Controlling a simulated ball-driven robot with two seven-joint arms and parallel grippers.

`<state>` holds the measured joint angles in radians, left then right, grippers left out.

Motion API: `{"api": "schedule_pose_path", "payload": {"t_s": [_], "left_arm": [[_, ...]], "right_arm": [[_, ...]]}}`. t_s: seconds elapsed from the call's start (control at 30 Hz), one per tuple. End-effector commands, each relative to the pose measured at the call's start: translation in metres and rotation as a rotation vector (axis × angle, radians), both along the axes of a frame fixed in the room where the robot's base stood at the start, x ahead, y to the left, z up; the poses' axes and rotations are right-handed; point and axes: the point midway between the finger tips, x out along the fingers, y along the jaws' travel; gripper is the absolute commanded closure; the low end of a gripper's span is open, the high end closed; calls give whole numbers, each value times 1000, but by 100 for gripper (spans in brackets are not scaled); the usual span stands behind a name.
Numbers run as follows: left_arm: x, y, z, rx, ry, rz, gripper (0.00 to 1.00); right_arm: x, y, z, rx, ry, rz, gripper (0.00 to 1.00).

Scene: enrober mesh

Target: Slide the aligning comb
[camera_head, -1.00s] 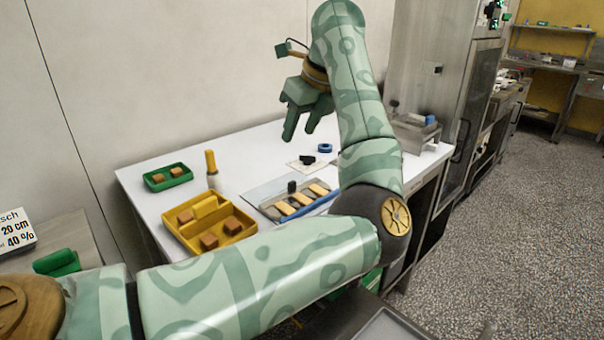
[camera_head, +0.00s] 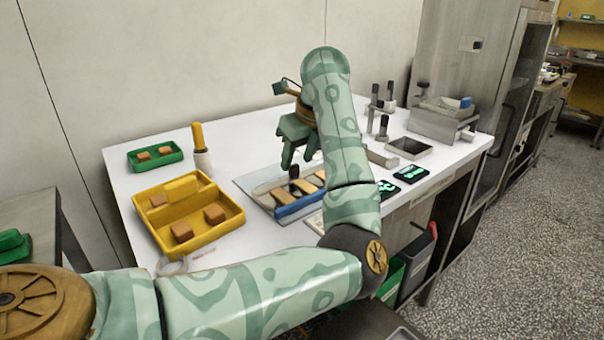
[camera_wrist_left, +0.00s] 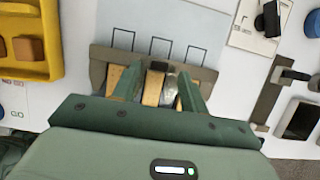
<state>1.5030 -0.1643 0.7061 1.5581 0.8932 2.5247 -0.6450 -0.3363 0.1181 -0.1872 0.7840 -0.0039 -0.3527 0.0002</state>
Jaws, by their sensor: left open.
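The aligning comb looks like the grey-brown toothed bar (camera_wrist_left: 101,56) in the left wrist view, with a black knob (camera_wrist_left: 158,66). The knob (camera_head: 294,171) stands upright in the head view. Tan bars (camera_wrist_left: 153,88) lie along the comb, on a pale plate (camera_wrist_left: 150,18) with several outlined rectangles. My left gripper (camera_head: 299,160) is open above the comb; in the wrist view its fingers (camera_wrist_left: 160,88) straddle the knob's line. Whether they touch it cannot be told. My forearm hides part of the plate's right side. My right gripper is not seen.
A yellow tray (camera_head: 158,222) with brown cubes stands left of the plate. A green tray (camera_head: 132,160) and a yellow-handled bottle (camera_head: 202,162) are behind it. Black-handled posts, a metal tray (camera_head: 390,147) and dark green-lit displays (camera_head: 411,174) lie to the right. White table (camera_head: 245,150) behind the plate is bare.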

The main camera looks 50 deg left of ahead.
Motion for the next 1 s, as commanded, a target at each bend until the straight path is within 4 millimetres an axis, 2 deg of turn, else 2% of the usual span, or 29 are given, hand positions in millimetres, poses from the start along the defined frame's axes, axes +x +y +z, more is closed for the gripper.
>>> {"api": "schedule_pose_path", "payload": {"t_s": [0.03, 0.13, 0.5, 0.57, 0.67, 0.87, 1.0], "left_arm": [[1, 4, -13, 0, 4, 3, 56], [1, 8, -20, 1, 3, 1, 56], [1, 10, -22, 0, -1, 0, 56], [1, 10, -22, 0, -1, 0, 70], [1, 10, -23, 0, -1, 0, 98], [1, 16, -23, 1, -1, 2, 100], [3, 44, -23, 1, 1, 3, 100]], "right_arm": [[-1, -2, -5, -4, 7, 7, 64], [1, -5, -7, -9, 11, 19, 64], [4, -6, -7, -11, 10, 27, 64], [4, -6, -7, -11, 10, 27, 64], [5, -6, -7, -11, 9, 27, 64], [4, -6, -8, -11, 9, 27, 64], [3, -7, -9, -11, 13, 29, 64]]}}
